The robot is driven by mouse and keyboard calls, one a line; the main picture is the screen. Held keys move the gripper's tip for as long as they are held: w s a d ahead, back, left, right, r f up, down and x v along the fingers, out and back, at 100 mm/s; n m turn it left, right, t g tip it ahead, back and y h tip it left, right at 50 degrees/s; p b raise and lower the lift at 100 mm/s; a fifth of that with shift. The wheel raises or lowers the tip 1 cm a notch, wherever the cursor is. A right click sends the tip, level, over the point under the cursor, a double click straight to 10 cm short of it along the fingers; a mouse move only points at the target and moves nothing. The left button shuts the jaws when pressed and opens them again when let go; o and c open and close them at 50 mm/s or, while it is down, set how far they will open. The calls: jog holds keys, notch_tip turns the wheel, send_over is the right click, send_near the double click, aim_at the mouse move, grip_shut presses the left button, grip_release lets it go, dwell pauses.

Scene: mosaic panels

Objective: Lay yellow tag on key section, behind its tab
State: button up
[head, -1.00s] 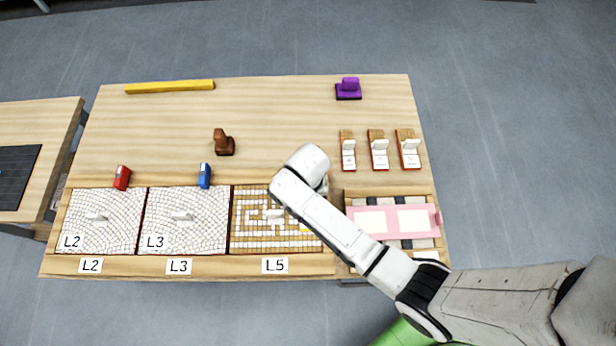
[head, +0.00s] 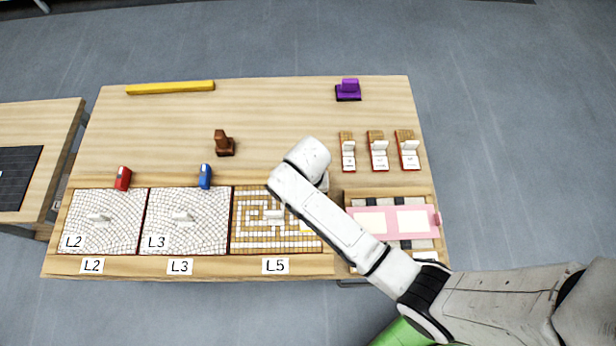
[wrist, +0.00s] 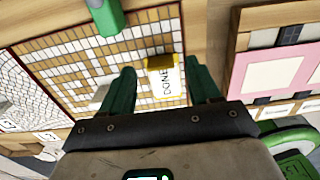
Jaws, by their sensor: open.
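The yellow tag (wrist: 163,76), with a white face reading DONE, lies on the L5 panel. Only a yellow sliver of it shows in the head view (head: 305,231). The L5 panel (head: 240,236) carries an angular key pattern in tan and white; it also shows in the wrist view (wrist: 65,62). Its white tab (head: 273,216) stands near the middle, left of the tag. My gripper (wrist: 162,88) is open, with one green finger on each side of the tag and a gap to both. My arm hides the panel's right back corner in the head view.
Panels L2 (head: 115,235) and L3 (head: 205,237) lie to the left. A pink frame (head: 380,224) lies on the tray at right. A green block (wrist: 105,17) stands near the panel's edge. Red (head: 123,178) and blue (head: 205,176) blocks stand behind the other panels.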

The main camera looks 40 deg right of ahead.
notch_tip(320, 180, up, 9)
jog(key=p, duration=0.1)
jog(key=s+d+r+m, duration=0.2)
jog(key=s+d+m, duration=0.2)
jog(key=s+m, duration=0.4)
jog(key=s+d+r+m+t, duration=0.1)
jog(key=s+d+m, duration=0.3)
jog(key=m, duration=1.7)
jog(key=shift+s+r, duration=0.8)
jog(key=shift+s, duration=1.45)
jog(key=shift+a, duration=0.1)
